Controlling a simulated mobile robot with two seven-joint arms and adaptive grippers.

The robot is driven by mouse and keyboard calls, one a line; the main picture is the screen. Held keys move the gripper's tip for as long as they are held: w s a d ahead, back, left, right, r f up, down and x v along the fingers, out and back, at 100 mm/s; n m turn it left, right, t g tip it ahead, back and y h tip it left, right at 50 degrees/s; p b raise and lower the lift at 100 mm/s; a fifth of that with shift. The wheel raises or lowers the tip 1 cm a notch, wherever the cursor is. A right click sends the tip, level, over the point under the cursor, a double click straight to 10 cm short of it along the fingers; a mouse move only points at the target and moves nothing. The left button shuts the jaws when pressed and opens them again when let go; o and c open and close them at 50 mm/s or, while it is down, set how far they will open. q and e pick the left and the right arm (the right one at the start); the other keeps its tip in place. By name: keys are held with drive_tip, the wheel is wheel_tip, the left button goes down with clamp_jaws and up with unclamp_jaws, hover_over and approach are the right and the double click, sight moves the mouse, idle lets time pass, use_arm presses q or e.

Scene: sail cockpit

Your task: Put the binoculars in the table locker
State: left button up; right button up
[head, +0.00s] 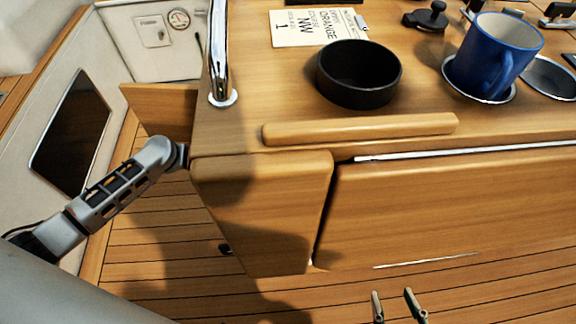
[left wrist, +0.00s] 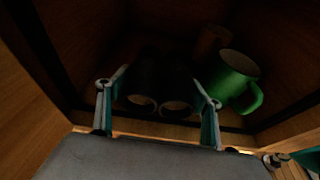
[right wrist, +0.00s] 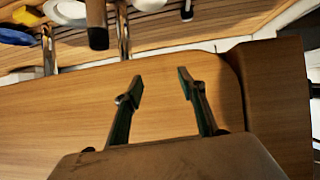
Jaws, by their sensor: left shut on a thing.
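The black binoculars (left wrist: 160,88) are inside the dark wooden table locker (left wrist: 92,118) in the left wrist view, their two round ends facing the camera. My left gripper (left wrist: 159,84) is shut on them, one finger on each side. In the head view the table hides this gripper and the binoculars; my left arm reaches behind the table's left corner, near an open wooden panel (head: 160,108). My right gripper (head: 396,298) is open and empty in front of the table; its spread fingers also show in the right wrist view (right wrist: 160,82).
A green mug (left wrist: 235,80) stands right of the binoculars in the locker, with a brownish mug (left wrist: 210,42) behind it. On the table are a black bowl (head: 358,74), a blue mug (head: 492,58) and a card (head: 305,28). A steel post (head: 219,55) rises near the table's left edge.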

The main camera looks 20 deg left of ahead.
use_arm(q)
drive_tip(key=shift+w+d+r, duration=0.1)
drive_tip(key=shift+w+d, duration=0.15)
drive_tip(key=shift+d, duration=0.25)
drive_tip(key=shift+w+d+r, duration=0.1)
drive_tip(key=shift+w+d, duration=0.15)
drive_tip(key=shift+d, duration=0.2)
drive_tip(key=d, duration=0.1)
drive_tip(key=w+d, duration=0.1)
drive_tip(key=d, duration=0.1)
drive_tip(key=shift+w+d, duration=0.25)
drive_tip(key=shift+d, duration=0.15)
drive_tip(key=shift+s+f+b, duration=0.1)
drive_tip(key=shift+f+b, duration=0.35)
drive_tip(key=shift+f, duration=0.55)
drive_tip(key=shift+a, duration=0.1)
drive_tip(key=shift+r, duration=0.2)
drive_tip(key=shift+f, duration=0.25)
drive_tip(key=o, duration=1.3)
drive_tip(key=shift+o, duration=0.2)
use_arm(e)
drive_tip(key=shift+w+a+r, duration=0.25)
drive_tip(key=shift+a+r, duration=0.1)
drive_tip(key=shift+a, duration=0.15)
